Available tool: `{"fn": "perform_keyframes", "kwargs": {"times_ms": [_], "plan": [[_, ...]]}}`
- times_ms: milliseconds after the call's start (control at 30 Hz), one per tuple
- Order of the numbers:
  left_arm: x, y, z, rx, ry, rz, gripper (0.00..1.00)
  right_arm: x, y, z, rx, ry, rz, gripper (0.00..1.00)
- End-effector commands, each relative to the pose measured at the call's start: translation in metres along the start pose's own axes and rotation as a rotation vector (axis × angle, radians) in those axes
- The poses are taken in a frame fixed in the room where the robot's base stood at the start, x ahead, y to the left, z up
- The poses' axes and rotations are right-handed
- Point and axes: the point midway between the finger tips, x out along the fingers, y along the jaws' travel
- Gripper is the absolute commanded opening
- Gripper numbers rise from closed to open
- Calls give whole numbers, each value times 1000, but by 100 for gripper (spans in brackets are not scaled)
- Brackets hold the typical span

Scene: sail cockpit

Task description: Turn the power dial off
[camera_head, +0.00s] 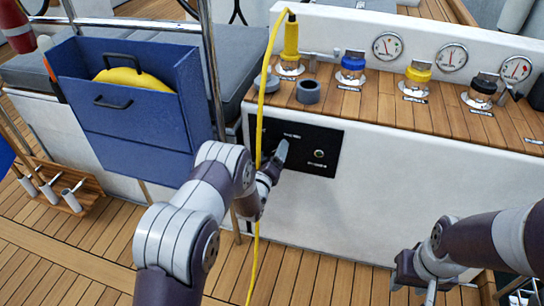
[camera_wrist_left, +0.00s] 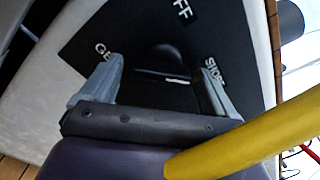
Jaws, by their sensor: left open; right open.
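The black power panel (camera_head: 325,140) is set in the white cockpit wall. In the left wrist view its dial (camera_wrist_left: 166,58) is a dark round knob with a pale line across it, among the white labels "OFF", "SHO…" and "G…" on the panel (camera_wrist_left: 130,22). Which label the dial points to is unclear. My left gripper (camera_head: 281,150) is open at the panel and hides the dial in the head view. Its fingers (camera_wrist_left: 155,85) stand on either side of the dial; contact cannot be told. My right gripper (camera_head: 428,284) is open, low at the right, away from the panel.
A yellow cable (camera_head: 262,95) hangs from a yellow plug (camera_head: 291,38) past the panel, close to my left gripper; it crosses the left wrist view (camera_wrist_left: 245,140). Coloured sockets and gauges line the ledge above. A blue bin (camera_head: 135,125) stands left.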

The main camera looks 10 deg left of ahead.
Motion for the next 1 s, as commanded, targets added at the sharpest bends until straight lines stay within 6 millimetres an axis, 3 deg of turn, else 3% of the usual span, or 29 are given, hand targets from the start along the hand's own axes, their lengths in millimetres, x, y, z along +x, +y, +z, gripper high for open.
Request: {"fn": "perform_keyframes", "kwargs": {"times_ms": [267, 400, 433, 767, 1000], "plan": [[3, 0, 0, 0, 0, 1, 89, 0, 0, 0, 0, 0, 0, 43], [3, 0, 0, 0, 0, 1, 44, 0, 0, 0, 0, 0, 0, 43], [3, 0, 0, 0, 0, 1, 38, 0, 0, 0, 0, 0, 0, 43], [2, 0, 0, -36, 0, 1, 38, 0, 0, 0, 0, 0, 0, 43], [2, -1, 0, -175, 0, 1, 38, 0, 0, 0, 0, 0, 0, 43]]}}
